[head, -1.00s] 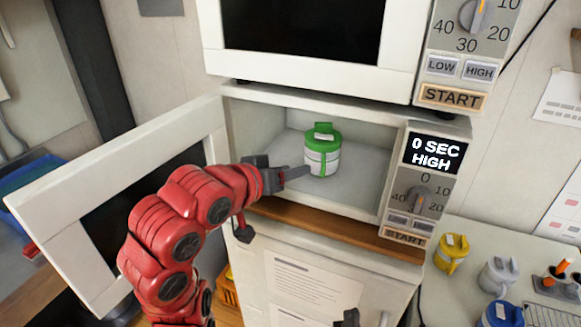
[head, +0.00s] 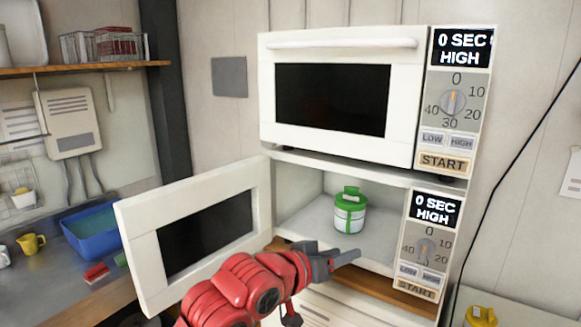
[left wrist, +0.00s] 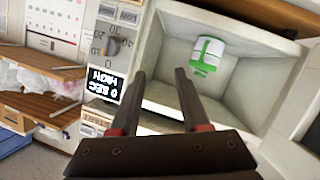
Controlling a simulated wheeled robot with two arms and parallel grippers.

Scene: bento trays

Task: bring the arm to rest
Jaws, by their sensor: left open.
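My red left arm reaches up from the bottom of the head view, and its left gripper (head: 338,259) is in front of the open lower microwave (head: 283,163). In the left wrist view the left gripper (left wrist: 160,76) has its two fingers apart with nothing between them. A white container with a green lid and band (head: 349,212) stands upright inside the lower microwave, apart from the fingers. It also shows in the left wrist view as the green-banded container (left wrist: 206,55). My right gripper is not in view.
The lower microwave's door (head: 137,232) is swung open to the left, beside my arm. A closed upper microwave (head: 340,151) sits above. Both displays read 0 SEC HIGH. A blue tub (head: 92,235) and a yellow cup (head: 31,244) are at left. Another yellow item (head: 481,317) is at lower right.

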